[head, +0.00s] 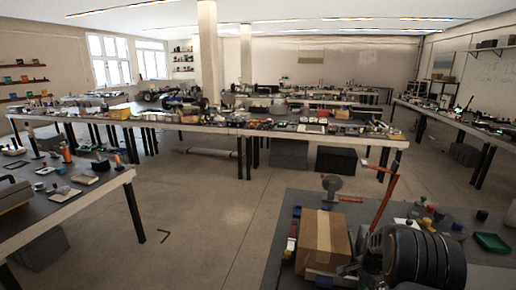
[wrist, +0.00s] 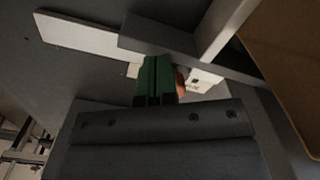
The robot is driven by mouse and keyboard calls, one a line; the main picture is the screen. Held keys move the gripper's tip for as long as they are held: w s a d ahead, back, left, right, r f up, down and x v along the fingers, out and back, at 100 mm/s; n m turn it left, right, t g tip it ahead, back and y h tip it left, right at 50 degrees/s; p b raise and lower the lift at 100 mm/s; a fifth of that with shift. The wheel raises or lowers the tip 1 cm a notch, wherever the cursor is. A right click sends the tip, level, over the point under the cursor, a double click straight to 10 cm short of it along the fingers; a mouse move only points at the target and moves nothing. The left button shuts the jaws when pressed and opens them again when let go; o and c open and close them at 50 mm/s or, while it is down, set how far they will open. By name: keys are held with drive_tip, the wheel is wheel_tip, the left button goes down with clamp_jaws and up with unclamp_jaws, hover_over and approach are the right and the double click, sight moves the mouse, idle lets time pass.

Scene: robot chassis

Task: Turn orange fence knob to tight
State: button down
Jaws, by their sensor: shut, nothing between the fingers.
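In the wrist view my gripper (wrist: 155,68) shows as two green fingers pressed together, with nothing between them. A small orange piece, probably the orange fence knob (wrist: 181,82), peeks out just right of the fingers. Most of it is hidden behind them, so I cannot tell whether they touch it or how it is turned. A white piece with small dark marks (wrist: 205,80) lies right of the orange piece. A grey bar, perhaps the fence (wrist: 158,36), runs across above the fingertips. I cannot make out the knob or my gripper in the head view.
In the wrist view a pale flat strip (wrist: 85,34) lies upper left, and a brown panel (wrist: 290,60) fills the right. In the head view a cardboard box (head: 322,243), black wheels (head: 425,258) and an orange-red upright (head: 384,198) crowd the near bench. Open floor (head: 225,215) lies left of it.

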drive_tip(key=shift+a, duration=0.15)
drive_tip(key=shift+w+a+r, duration=0.1)
drive_tip(key=shift+a, duration=0.15)
drive_tip(key=shift+r+p, duration=1.85)
drive_tip(key=shift+r, duration=1.15)
drive_tip(key=shift+d+f+b, duration=0.1)
drive_tip(key=shift+f+b, duration=0.05)
drive_tip(key=shift+b, duration=0.15)
